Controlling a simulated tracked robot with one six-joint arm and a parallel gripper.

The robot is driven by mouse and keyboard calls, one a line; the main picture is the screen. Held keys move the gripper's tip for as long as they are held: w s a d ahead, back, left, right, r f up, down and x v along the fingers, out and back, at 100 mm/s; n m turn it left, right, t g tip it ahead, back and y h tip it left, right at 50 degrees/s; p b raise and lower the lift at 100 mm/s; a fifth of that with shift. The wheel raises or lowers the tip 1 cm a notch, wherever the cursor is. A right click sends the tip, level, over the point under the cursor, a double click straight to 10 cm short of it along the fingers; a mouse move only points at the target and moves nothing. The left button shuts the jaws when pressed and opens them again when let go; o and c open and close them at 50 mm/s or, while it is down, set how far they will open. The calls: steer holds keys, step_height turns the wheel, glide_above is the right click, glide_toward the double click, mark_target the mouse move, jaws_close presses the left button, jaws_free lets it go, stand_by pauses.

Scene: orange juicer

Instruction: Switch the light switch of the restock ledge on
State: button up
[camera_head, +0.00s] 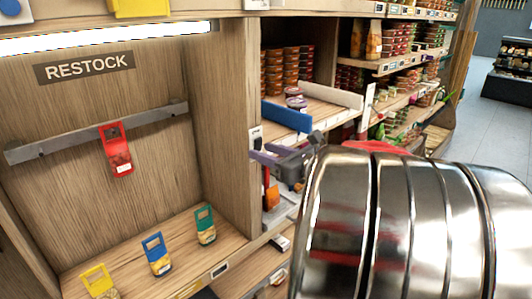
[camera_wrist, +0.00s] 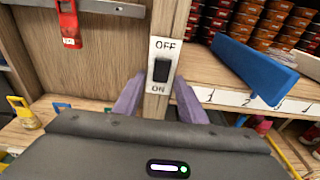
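The light switch (camera_wrist: 161,70) is a black rocker on a white plate, with OFF above it and ON below. It sits on the front of the wooden post at the right side of the restock ledge (camera_head: 225,248). The switch plate also shows in the head view (camera_head: 256,136), partly hidden. My gripper (camera_wrist: 159,100) has purple fingers apart, one low on each side of the plate, with nothing between them that I can see held. Its purple fingers show near the post in the head view (camera_head: 268,154). I cannot tell which way the rocker is tilted.
A red tag (camera_head: 116,150) hangs on a grey rail under the RESTOCK sign. Yellow, blue and green tagged packs stand on the ledge. A bright white strip (camera_head: 110,38) runs above. Right of the post is a shelf with a blue divider (camera_head: 286,115) and stacked tubs.

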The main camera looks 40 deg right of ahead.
steer(key=shift+s, duration=0.1)
steer(key=s+r, duration=0.1)
steer(key=s, duration=1.2)
steer(key=shift+s+d+r, duration=0.25)
steer(key=shift+r, duration=0.1)
steer(key=shift+w+a, duration=0.1)
stand_by(0.4)
